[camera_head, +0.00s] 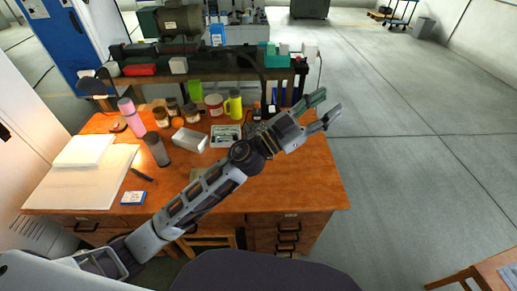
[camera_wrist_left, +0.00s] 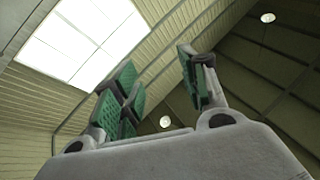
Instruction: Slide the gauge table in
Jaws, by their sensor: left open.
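I cannot tell for sure which piece is the gauge table. A brown wooden desk (camera_head: 250,184) with drawers stands in front of me, and a corner of another wooden table (camera_head: 500,270) shows at the bottom right, mostly cut off. My left arm reaches across the desk. My left gripper (camera_head: 324,108) is open and empty, past the desk's back right part. In the left wrist view its green-padded fingers (camera_wrist_left: 160,95) are spread apart against the roof, with nothing between them. My right gripper is out of view.
The desk holds papers (camera_head: 80,175), a pink bottle (camera_head: 131,117), a dark bottle (camera_head: 156,149), a white box (camera_head: 190,140), a yellow mug (camera_head: 234,104) and several jars. A cluttered bench (camera_head: 220,62) stands behind. Grey floor (camera_head: 410,170) is clear at right.

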